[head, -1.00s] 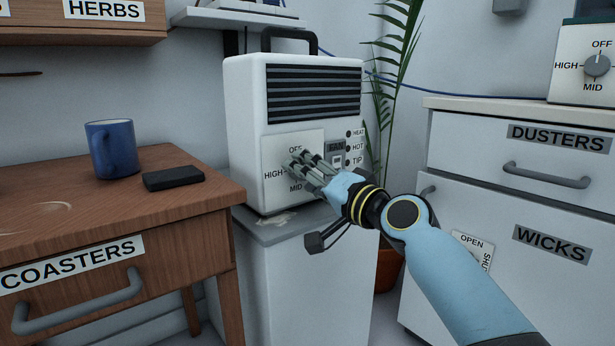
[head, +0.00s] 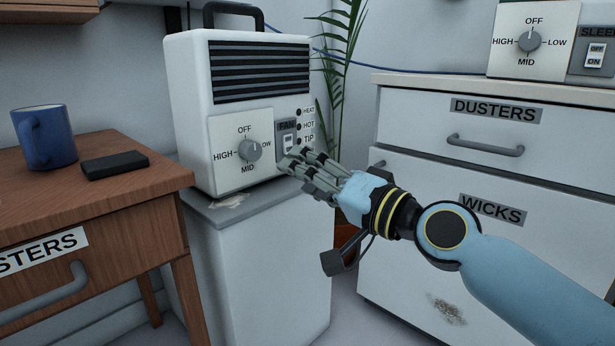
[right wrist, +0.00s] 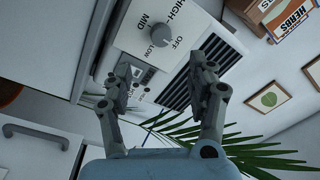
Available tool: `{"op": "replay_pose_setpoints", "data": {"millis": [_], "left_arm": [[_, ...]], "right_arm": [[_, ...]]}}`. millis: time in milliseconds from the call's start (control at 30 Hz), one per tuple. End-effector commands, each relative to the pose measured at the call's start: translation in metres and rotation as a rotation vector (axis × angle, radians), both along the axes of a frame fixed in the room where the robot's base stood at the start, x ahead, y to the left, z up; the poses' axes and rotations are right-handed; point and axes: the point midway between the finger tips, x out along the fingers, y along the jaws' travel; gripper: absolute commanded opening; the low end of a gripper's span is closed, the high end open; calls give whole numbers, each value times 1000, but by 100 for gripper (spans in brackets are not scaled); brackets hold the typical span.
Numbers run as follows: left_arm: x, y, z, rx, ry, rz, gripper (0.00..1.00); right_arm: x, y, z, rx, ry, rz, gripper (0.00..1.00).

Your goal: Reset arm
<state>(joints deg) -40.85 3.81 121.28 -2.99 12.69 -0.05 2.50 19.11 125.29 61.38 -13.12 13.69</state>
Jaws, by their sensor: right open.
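My right gripper (head: 292,160) is open and empty, in front of the lower right of a white heater's front. It is beside the heater's grey dial knob (head: 250,151) and apart from it. The knob sits on a pale plate marked OFF, LOW, MID and HIGH, and hides the L of LOW. In the right wrist view the two spread fingers (right wrist: 165,82) frame the heater's front, with the knob (right wrist: 162,35) beyond them. My left gripper is not in view.
The heater (head: 195,75) stands on a white pedestal (head: 262,270). A wooden table (head: 60,200) at left holds a blue mug (head: 44,138) and a black block (head: 115,164). A white cabinet (head: 400,200) is at right, with a palm (head: 345,60) behind.

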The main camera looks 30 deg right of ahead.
Motion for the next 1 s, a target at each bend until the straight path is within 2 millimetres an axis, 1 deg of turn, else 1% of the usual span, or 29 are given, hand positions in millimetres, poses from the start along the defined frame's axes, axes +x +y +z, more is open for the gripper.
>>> {"op": "replay_pose_setpoints", "data": {"millis": [433, 500, 567, 700, 767, 800, 867, 967, 1000], "left_arm": [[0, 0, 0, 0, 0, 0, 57], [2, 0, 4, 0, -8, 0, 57], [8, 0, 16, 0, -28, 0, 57], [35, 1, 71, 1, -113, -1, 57], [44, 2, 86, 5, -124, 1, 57], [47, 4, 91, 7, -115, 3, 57], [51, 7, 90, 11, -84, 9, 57], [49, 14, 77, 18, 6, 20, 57], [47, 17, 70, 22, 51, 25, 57]], "right_arm": [[0, 0, 0, 0, 0, 0, 58], [-1, 0, 4, 1, -3, -1, 58], [-2, 0, 15, 2, -9, -1, 58], [-8, -2, 59, 17, -11, -15, 58], [-9, -8, 62, 10, 28, -39, 58], [-10, -14, 57, -5, 66, -60, 58], [-14, -24, 40, -45, 135, -94, 58], [-31, -41, -3, -137, 276, -144, 58], [-43, -47, -24, -181, 338, -159, 58]]}}
